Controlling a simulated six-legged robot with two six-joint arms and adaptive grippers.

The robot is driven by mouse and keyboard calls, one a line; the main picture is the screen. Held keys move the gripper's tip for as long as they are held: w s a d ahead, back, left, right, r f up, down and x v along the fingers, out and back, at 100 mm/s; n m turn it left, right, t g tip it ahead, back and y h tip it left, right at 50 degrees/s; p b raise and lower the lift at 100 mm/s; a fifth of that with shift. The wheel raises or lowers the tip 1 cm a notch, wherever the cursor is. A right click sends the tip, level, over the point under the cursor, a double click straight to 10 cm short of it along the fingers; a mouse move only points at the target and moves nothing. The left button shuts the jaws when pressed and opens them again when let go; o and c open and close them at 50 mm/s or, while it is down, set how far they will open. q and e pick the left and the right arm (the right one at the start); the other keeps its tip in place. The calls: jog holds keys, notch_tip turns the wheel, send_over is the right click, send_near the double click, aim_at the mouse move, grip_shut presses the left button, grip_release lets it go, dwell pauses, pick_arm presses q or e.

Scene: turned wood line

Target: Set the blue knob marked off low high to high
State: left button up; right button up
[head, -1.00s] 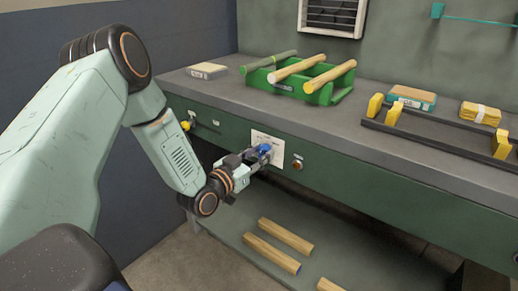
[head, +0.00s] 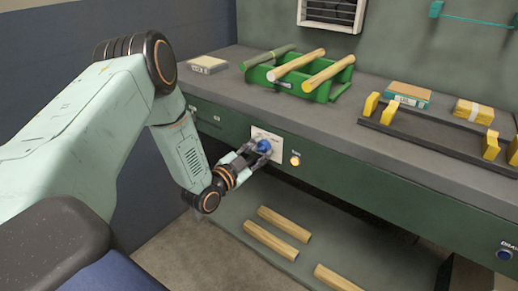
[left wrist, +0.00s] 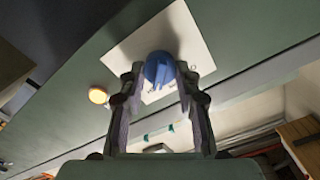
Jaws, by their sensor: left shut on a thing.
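The blue knob (head: 264,146) sits on a white label plate (head: 268,136) on the green front of the workbench. It also shows in the left wrist view (left wrist: 159,69), with a raised blue grip bar. The print on the plate is too small or covered to read, so I cannot tell which mark the knob points to. My left gripper (head: 257,151) is shut on the knob, one finger on each side, as the left wrist view (left wrist: 160,85) shows. My right gripper is not in view.
A round amber lamp or button (head: 295,159), lit, is right of the plate. A green rack (head: 318,90) with wooden rods and a dark rail with yellow blocks (head: 420,134) stand on the bench (head: 220,82). Wooden pieces (head: 285,223) lie on the lower shelf. Another blue knob (head: 503,254) is far right.

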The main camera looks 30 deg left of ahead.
pick_arm(q)
jog(key=o, duration=1.2)
jog(key=shift+c, duration=0.2)
jog(key=shift+s, duration=0.1)
jog(key=s, duration=1.1)
jog(key=shift+s+a, duration=0.4)
jog(key=shift+a, duration=0.05)
